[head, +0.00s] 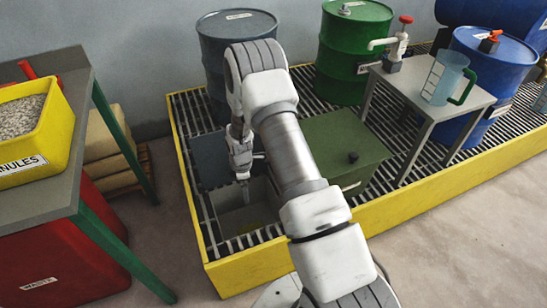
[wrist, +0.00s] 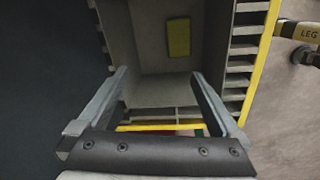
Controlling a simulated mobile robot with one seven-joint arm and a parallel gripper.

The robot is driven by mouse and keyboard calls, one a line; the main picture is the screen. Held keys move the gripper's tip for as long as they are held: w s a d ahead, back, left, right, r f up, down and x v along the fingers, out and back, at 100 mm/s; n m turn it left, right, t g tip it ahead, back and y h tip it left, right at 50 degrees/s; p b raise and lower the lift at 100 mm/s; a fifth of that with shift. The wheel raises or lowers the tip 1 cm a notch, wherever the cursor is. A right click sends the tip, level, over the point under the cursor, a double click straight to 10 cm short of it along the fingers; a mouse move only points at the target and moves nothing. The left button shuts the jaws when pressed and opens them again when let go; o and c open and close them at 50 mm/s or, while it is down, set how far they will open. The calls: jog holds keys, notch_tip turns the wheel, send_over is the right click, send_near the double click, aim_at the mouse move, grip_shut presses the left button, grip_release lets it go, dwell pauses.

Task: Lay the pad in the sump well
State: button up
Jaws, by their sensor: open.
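The sump well (head: 232,222) is a square grey opening in the grated deck, left of my forearm. In the wrist view its pale walls (wrist: 145,40) enclose the floor. A flat yellow rectangle, apparently the pad (wrist: 178,38), lies on the well floor near the far side. In the head view only a dim yellowish patch shows there, partly hidden by my arm. My gripper (head: 244,190) points down over the well. In the wrist view its two fingers (wrist: 160,76) are wide apart with nothing held between them, and the pad is beyond their tips.
A dark lid (head: 208,160) stands beside the well. A green box (head: 345,145) with a black knob is to its right. A yellow rim (head: 235,272) edges the grating. Drums, including a green drum (head: 352,50), and a small table (head: 425,108) with a jug stand behind. A workbench (head: 40,195) is left.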

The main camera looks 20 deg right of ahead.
jog(key=s+r+m+t, duration=0.1)
jog(key=s+r+m, duration=0.25)
jog(key=r, duration=1.25)
jog(key=s+r+m+t, duration=0.1)
jog(key=s+r+m, duration=0.25)
jog(key=r, duration=1.25)
jog(key=s+r+m+t, duration=0.1)
jog(key=s+r+m, duration=0.3)
jog(key=s, duration=0.6)
jog(key=s+r+m+t, duration=0.1)
jog(key=s+r+m, duration=0.3)
jog(key=s+r, duration=0.4)
jog(key=s, duration=0.3)
jog(key=shift+s+a+r+m+t, duration=0.15)
jog(key=shift+m+t, duration=0.15)
jog(key=shift+t, duration=0.1)
jog(key=shift+r, duration=0.1)
